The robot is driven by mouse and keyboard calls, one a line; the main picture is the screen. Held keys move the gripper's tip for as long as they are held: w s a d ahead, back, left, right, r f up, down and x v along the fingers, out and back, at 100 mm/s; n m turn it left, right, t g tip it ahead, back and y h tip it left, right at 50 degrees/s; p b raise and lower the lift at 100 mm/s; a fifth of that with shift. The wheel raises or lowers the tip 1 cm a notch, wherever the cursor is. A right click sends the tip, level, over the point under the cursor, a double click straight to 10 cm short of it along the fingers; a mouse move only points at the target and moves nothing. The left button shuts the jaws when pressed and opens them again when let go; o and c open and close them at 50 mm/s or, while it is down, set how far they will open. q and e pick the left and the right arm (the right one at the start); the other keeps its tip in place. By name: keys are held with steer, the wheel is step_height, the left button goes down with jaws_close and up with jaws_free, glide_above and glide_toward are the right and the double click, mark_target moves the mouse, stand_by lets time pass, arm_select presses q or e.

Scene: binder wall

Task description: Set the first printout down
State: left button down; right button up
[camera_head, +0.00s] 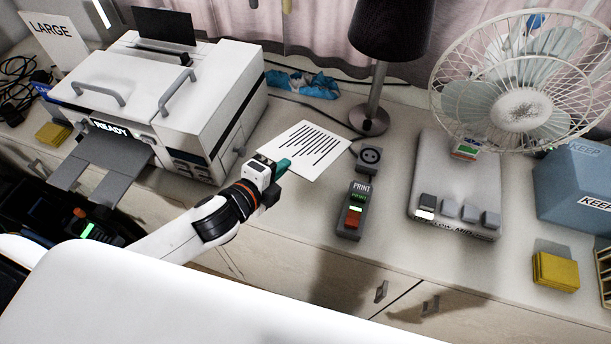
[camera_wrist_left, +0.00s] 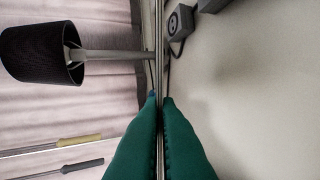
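The printout (camera_head: 305,150) is a white sheet with dark printed lines, lying roughly flat over the counter between the printer and the lamp. My left gripper (camera_head: 280,169) is shut on its near left edge with green fingertips. In the left wrist view the sheet (camera_wrist_left: 158,50) shows edge-on as a thin line between the green fingers (camera_wrist_left: 160,105). The counter (camera_wrist_left: 250,100) is on one side of it. I cannot tell whether the sheet touches the counter. My right gripper is not in view.
The printer (camera_head: 175,100) stands to the left. The lamp (camera_head: 370,118), a socket box (camera_head: 369,160) and the PRINT button box (camera_head: 353,210) are to the right of the sheet. A fan (camera_head: 520,110) stands farther right. A crumpled blue item (camera_head: 305,85) lies behind.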

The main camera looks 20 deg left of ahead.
arm_select(q)
step_height(320, 180, down, 6)
steer(key=b, duration=0.5)
steer(key=shift+f, duration=0.55)
steer(key=c, duration=1.8)
jaws_free()
steer(key=shift+s+a+r, duration=0.1)
steer(key=shift+s+r, duration=0.1)
steer(key=shift+s, duration=0.25)
steer(key=p+v, duration=0.1)
steer(key=v, duration=0.6)
steer(key=shift+p, duration=0.4)
